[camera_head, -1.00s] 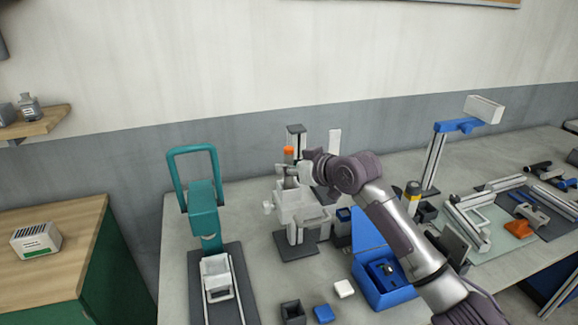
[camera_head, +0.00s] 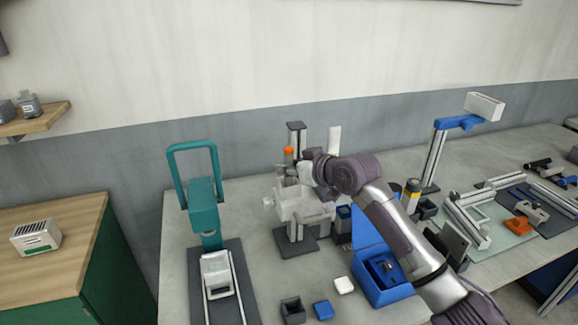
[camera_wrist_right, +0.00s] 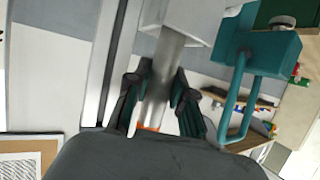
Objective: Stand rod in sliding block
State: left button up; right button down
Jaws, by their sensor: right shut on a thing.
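My right gripper (camera_head: 285,172) is shut on a grey metal rod with an orange end (camera_head: 288,151). The rod is upright, orange end up. In the right wrist view the rod (camera_wrist_right: 167,62) lies between the two dark fingers (camera_wrist_right: 158,90). Its other end meets or overlaps a white block (camera_wrist_right: 185,18); I cannot tell whether it is inside. In the head view a white block-like piece (camera_head: 299,206) on a stand is just below the gripper; it appears to be the sliding block. My left gripper is not in view.
A teal press (camera_head: 204,210) with a looped handle stands left, with a white box (camera_head: 216,268) on its track. A blue open box (camera_head: 385,288), a dark cup (camera_head: 292,308) and small blocks are in front.

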jog(key=shift+f, duration=0.1)
jog(key=c, duration=1.3)
grip_release()
jog(key=shift+s+d+r+p, duration=0.3)
jog(key=shift+s+d+p, duration=0.05)
jog(key=shift+p, duration=0.2)
jog(key=p+v, duration=0.3)
jog(key=v, duration=0.1)
jog(key=p+v, duration=0.3)
jog(key=v, duration=0.3)
jog(key=shift+f, duration=0.1)
